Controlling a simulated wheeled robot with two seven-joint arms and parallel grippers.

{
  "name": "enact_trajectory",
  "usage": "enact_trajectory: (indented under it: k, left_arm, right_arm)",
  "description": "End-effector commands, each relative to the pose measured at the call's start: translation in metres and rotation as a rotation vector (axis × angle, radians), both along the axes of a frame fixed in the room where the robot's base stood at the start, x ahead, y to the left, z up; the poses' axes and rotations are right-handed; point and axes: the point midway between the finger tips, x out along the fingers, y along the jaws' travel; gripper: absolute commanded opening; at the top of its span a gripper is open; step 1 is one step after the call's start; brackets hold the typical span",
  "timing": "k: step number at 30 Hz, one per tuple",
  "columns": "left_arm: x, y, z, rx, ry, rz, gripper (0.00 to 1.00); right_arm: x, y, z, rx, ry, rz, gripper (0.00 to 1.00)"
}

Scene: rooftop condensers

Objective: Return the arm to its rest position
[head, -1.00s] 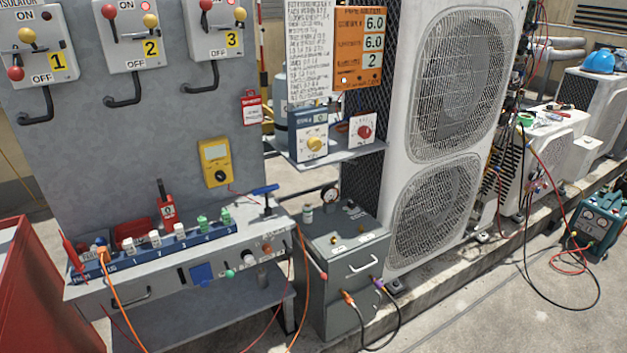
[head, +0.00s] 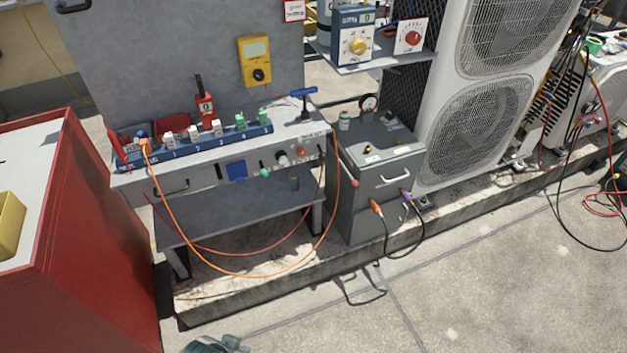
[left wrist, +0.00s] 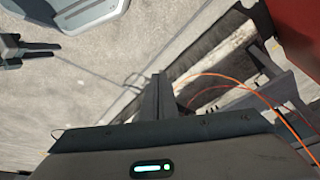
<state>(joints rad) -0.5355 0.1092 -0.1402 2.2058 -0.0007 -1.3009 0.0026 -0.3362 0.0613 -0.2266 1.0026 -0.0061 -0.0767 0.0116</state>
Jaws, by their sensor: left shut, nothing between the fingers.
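My left gripper (left wrist: 160,97) shows in the left wrist view at the middle, above its dark housing. Its fingers are together with nothing between them, over the concrete floor and apart from the bench. In the head view, a dark teal part at the bottom edge may be mine, but too little shows to tell.
A red cabinet (head: 105,240) stands at left. The grey bench (head: 205,175) carries a blue strip (head: 205,145) and orange cable. A grey box (head: 372,170) and tall condenser (head: 440,150) stand to the right. The concrete floor (head: 480,290) in front is mostly clear.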

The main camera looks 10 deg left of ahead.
Motion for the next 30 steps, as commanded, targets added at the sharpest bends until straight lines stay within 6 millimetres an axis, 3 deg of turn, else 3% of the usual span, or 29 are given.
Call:
enact_trajectory:
  k: [11,18,24,30]
  left_arm:
    - [0.02,-0.018,-0.132,-0.03,-0.072,-0.018,0.0]
    - [0.007,-0.028,-0.212,-0.053,-0.128,-0.033,0.0]
    - [-0.015,-0.033,-0.263,-0.071,-0.173,-0.046,0.0]
    - [-0.032,-0.034,-0.287,-0.083,-0.204,-0.053,0.0]
  right_arm:
    - [0.0,0.0,0.0,0.0,0.0,0.0,0.31]
    - [0.0,0.0,0.0,0.0,0.0,0.0,0.31]
    - [0.0,0.0,0.0,0.0,0.0,0.0,0.31]
    - [0.0,0.0,0.0,0.0,0.0,0.0,0.31]
